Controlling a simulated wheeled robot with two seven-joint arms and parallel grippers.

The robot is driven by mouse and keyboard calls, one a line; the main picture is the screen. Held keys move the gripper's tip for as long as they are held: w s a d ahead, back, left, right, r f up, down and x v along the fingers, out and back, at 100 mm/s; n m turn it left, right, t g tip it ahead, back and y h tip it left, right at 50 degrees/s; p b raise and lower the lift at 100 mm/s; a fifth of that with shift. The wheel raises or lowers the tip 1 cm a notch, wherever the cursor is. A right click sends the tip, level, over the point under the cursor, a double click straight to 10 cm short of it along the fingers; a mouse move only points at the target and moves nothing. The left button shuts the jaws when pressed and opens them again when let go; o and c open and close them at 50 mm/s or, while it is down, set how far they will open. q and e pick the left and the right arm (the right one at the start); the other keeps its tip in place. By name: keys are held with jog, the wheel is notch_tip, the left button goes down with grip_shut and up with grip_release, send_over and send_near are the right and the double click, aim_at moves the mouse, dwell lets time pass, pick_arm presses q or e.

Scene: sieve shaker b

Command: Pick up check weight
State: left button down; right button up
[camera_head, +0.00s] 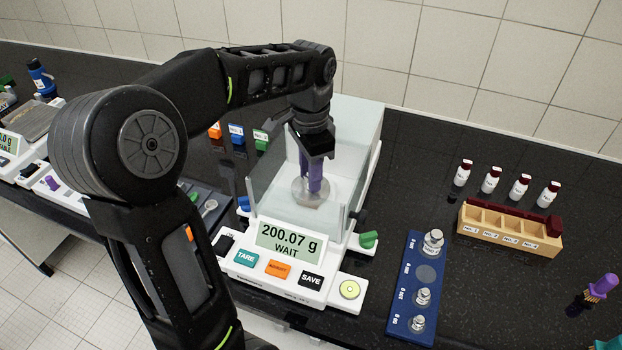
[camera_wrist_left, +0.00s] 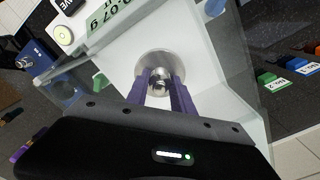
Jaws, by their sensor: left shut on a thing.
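The check weight (camera_wrist_left: 158,78) is a small shiny metal weight on the round metal pan (camera_head: 306,193) inside the glass-walled balance (camera_head: 292,268). In the head view it is mostly hidden by the fingers. My left gripper (camera_head: 315,186) reaches down into the balance from above. Its purple fingers also show in the left wrist view (camera_wrist_left: 165,84), shut on the weight's knob. The weight is at the pan; I cannot tell whether it touches. The balance display reads 200.07 g and WAIT. My right gripper is not in view.
A blue weight rack (camera_head: 412,318) right of the balance holds several metal weights and has one empty spot. A wooden box (camera_head: 510,229) and several capped bottles (camera_head: 491,180) stand further right. The balance's glass walls (camera_head: 264,186) closely surround my left gripper.

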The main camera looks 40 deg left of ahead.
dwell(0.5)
pick_arm(q)
jog(key=shift+r, duration=0.6)
notch_tip(320, 180, up, 5)
notch_tip(320, 180, up, 3)
jog(key=p, duration=0.3)
jog(key=shift+f, duration=0.1)
jog(key=shift+r+p, duration=0.6)
jog(key=shift+p, duration=0.15)
jog(key=shift+f, duration=0.1)
